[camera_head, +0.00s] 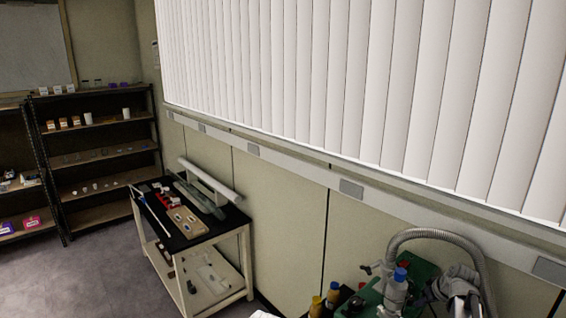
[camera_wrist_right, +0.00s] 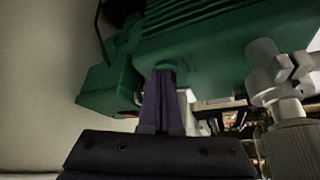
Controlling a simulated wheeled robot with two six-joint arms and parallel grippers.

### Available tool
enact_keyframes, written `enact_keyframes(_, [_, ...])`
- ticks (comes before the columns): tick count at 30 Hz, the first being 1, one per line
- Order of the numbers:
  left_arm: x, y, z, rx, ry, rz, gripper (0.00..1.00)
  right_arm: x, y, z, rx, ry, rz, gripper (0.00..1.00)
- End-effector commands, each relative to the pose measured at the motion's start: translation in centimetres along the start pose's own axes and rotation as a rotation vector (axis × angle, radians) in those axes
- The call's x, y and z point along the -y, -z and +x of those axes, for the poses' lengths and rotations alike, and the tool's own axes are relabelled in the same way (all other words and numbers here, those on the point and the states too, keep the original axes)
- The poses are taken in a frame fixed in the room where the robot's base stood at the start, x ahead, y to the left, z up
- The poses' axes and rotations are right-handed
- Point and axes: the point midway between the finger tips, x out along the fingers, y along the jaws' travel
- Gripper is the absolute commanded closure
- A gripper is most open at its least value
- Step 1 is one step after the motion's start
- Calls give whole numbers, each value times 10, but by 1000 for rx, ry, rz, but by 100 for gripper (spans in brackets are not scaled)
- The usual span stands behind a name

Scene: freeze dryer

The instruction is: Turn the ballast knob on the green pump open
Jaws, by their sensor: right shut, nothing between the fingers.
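The green pump (camera_wrist_right: 200,45) fills the upper part of the right wrist view, with its ribbed body above my fingers. My right gripper (camera_wrist_right: 165,72) is shut and empty, its dark fingers pointing up at the pump's underside edge. I cannot tell whether the tips touch the pump. A pale lobed fitting (camera_wrist_right: 277,70) on a ribbed collar stands to the right of the fingers. I cannot tell which part is the ballast knob. In the head view the green pump (camera_head: 422,270) is at the lower right, partly hidden by grey parts. My left gripper is not in view.
A grey hose (camera_head: 440,235) arches over the pump near the wall. Bottles with yellow (camera_head: 316,300) and blue caps stand left of it. A cart (camera_head: 195,245) with tools and shelves (camera_head: 100,155) are farther left. Open floor lies at the lower left.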

Motion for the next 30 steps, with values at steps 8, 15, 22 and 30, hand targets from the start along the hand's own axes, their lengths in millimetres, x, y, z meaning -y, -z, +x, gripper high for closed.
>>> enact_keyframes(8, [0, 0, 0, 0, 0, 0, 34, 1, 2, 1, 0, 0, 0, 100])
enact_keyframes(15, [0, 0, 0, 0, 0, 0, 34, 2, 4, 2, 0, 0, -1, 100])
enact_keyframes(22, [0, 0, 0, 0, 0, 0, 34, 3, 6, 4, -1, 0, -1, 100])
enact_keyframes(30, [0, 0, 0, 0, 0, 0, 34, 5, 7, 3, -3, 1, 0, 100])
